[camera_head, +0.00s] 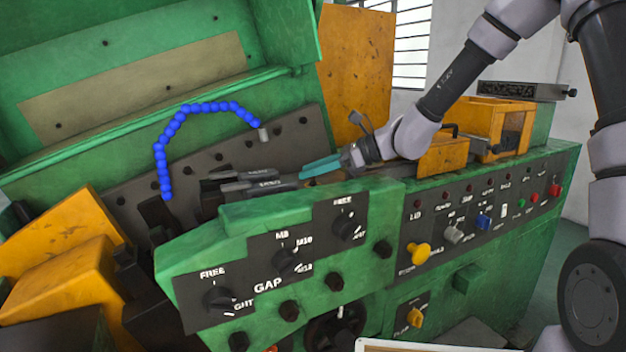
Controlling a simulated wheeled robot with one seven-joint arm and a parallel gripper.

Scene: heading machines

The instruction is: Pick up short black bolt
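My gripper (320,166) has teal fingers and reaches left over the middle of the green machine, above its dark metal parts. The view is too small to show whether the fingers are open or shut, or whether anything is between them. I cannot single out a loose short black bolt. Several dark bolt heads are set in the grey back plate (215,150). Black knob-like heads (289,311) line the lower front of the green machine (240,220). The area just under the fingers is partly hidden by the machine's raised front housing.
A blue segmented hose (180,118) arches left of my gripper. Dark metal blocks (250,187) lie below and left of it. An orange box (495,122) stands on the machine at right. A control panel (480,215) with coloured knobs faces front. Orange slanted covers (60,240) fill the lower left.

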